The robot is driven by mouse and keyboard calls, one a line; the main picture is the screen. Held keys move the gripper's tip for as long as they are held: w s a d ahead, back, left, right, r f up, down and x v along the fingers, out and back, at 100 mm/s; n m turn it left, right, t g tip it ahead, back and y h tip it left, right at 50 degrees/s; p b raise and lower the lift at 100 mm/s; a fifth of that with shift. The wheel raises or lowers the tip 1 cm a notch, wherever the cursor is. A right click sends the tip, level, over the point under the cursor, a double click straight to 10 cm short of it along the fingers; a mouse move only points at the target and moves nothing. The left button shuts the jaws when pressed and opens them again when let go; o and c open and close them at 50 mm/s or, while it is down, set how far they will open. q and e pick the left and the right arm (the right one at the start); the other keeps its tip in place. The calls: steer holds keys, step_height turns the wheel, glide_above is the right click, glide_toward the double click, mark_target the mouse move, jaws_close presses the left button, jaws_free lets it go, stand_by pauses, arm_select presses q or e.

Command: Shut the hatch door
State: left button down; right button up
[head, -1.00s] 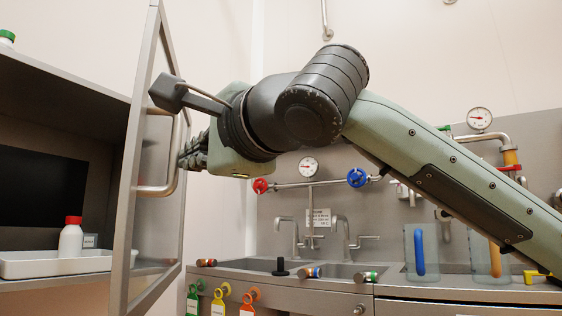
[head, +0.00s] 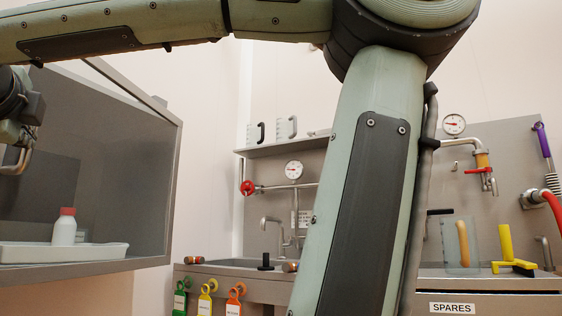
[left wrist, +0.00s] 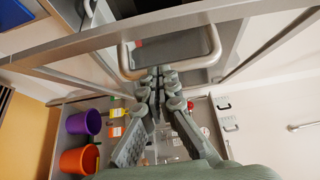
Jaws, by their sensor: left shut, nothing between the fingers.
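The hatch door (head: 172,190) has a grey metal frame and a see-through panel. In the head view it lies across the cabinet front at left, and the interior shows greyed through it. I cannot tell whether a gap remains, because its left part is cut off. In the left wrist view its D-shaped handle (left wrist: 214,45) is right in front of my left gripper (left wrist: 158,76). The fingers are shut and empty, their tips at the handle's bar; contact is unclear. In the head view only part of this gripper shows at the left edge. My right gripper is not in view.
A white bottle with a red cap (head: 65,228) stands in a white tray (head: 95,251) inside the cabinet. A sink counter with taps and hanging tags (head: 235,298) is at the right. Purple (left wrist: 83,122) and orange (left wrist: 78,160) buckets show in the left wrist view. My arm hides the middle.

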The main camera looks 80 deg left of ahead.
arm_select(q)
steer(key=shift+s+a+m+t+y, duration=0.15)
steer(key=shift+s+a+t, duration=0.1)
steer(key=shift+s, duration=0.4)
steer(key=shift+s+a+m+t+y, duration=0.1)
steer(key=shift+s+m+t, duration=0.15)
steer(key=shift+s, duration=0.35)
steer(key=shift+s+a+m+t+y, duration=0.1)
steer(key=shift+s+a+t, duration=0.15)
steer(key=shift+s, duration=0.4)
